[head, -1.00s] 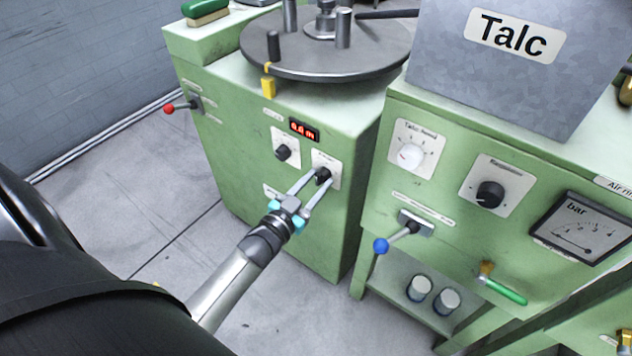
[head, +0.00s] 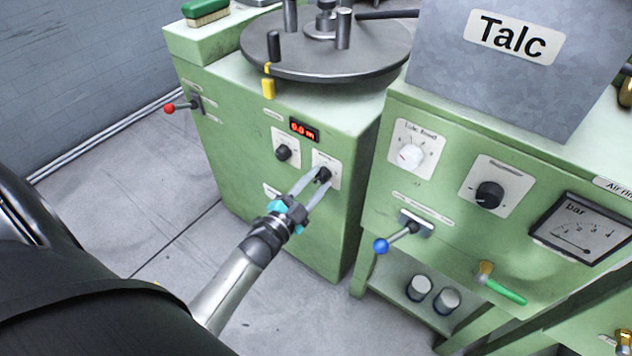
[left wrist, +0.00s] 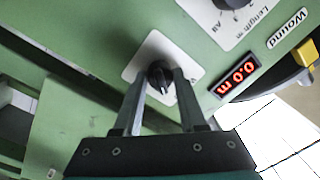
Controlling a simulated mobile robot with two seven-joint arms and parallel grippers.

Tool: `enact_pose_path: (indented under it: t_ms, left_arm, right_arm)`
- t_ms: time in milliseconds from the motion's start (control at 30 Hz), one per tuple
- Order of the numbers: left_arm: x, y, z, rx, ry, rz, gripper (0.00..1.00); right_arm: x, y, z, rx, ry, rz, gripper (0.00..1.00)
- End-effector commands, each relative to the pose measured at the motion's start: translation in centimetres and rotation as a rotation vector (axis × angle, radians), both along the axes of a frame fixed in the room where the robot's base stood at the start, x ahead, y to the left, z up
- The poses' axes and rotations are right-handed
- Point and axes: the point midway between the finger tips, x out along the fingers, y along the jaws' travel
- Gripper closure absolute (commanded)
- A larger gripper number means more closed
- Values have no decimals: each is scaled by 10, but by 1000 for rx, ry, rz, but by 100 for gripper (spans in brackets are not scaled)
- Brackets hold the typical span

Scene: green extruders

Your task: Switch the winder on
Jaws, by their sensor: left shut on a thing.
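The winder is a green cabinet (head: 235,130) with a round grey turntable on top (head: 300,68). Its front has a red display (head: 304,129) reading 0.0 m and two black knobs on white plates. My left gripper (head: 321,180) is at the right-hand knob (head: 324,173), fingers on either side of it. In the left wrist view the fingertips (left wrist: 163,80) are shut on this black knob (left wrist: 160,72), hiding its sides; the plate's lettering is not readable. The other knob (head: 283,153) is free. My right gripper is not in view.
A red-tipped lever (head: 170,108) sticks out from the winder's left side. Right of the winder stands another green cabinet with a blue-tipped lever (head: 381,246), knobs, a bar gauge (head: 582,229) and a grey Talc box (head: 497,75). Open floor (head: 130,180) lies to the left.

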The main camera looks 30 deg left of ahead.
Motion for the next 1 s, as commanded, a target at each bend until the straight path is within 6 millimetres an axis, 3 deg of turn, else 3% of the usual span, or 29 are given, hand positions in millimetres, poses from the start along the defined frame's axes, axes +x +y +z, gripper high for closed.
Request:
enact_pose_path:
  t_ms: [500,1000]
  left_arm:
    - [0,1,-1,363,-27,1,100]
    - [0,1,-1,447,-33,0,100]
  right_arm:
    - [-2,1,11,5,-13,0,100]
    - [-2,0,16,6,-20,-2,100]
